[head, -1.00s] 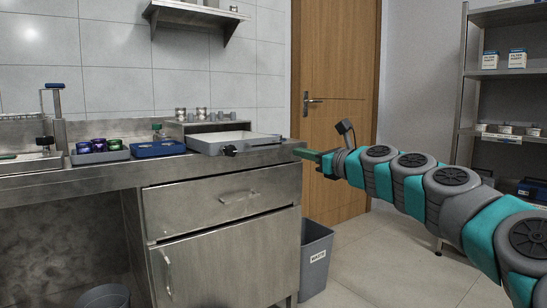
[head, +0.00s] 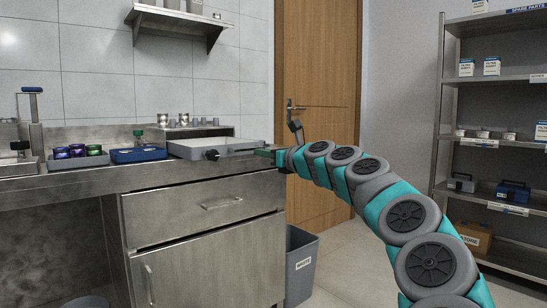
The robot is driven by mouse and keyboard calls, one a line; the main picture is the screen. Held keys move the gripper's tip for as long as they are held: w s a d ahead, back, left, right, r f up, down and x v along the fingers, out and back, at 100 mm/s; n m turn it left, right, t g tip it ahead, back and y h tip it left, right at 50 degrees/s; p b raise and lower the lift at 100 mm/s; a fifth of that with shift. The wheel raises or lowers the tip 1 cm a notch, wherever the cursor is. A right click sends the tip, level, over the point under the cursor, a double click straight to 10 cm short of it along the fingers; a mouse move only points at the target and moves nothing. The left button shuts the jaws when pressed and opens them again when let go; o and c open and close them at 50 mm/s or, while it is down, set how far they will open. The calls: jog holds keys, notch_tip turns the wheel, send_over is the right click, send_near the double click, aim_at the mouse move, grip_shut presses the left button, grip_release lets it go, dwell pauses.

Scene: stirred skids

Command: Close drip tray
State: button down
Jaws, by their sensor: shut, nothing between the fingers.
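The drip tray (head: 222,147) is a shallow grey tray with a pale top and a dark knob (head: 211,155) on its front. It lies on the steel counter and sticks out in front of a low grey housing (head: 210,131). I cannot tell how far inside the housing it reaches. My gripper (head: 265,152) is shut and empty, at the right end of the tray, low over the counter's right edge. It looks very close to the tray's right front corner; I cannot tell whether it touches.
A blue tray (head: 138,155) and a grey bin of coloured cups (head: 78,162) stand left of the drip tray. The cabinet drawer (head: 205,204) below looks shut. A grey waste bin (head: 300,265) stands on the floor right of the cabinet. A shelf rack (head: 495,130) is at the right.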

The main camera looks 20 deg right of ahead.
aim_at(250, 149)
jog(key=shift+x, duration=1.65)
jog(key=shift+r, duration=0.1)
